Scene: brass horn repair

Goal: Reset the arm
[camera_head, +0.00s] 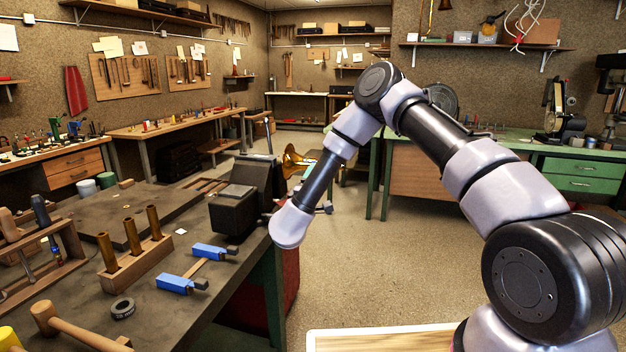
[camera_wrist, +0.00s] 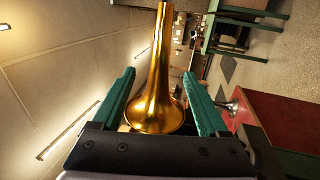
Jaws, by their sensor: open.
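My gripper (camera_wrist: 158,74) is open, with its two green fingers apart in the wrist view. A brass horn bell (camera_wrist: 154,112) shows between the fingers, its flare toward the palm and its narrow end pointing away. I cannot tell whether it touches a finger. A brass bell (camera_head: 293,160) shows behind my forearm, next to a black vise (camera_head: 235,208).
The left workbench (camera_head: 196,322) holds a wooden block with brass tubes (camera_head: 133,257), blue-handled tools (camera_head: 181,284), a mallet (camera_head: 80,325) and a tape roll (camera_head: 123,308). A green bench (camera_head: 490,150) stands at the back right. The floor (camera_head: 400,255) between is clear.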

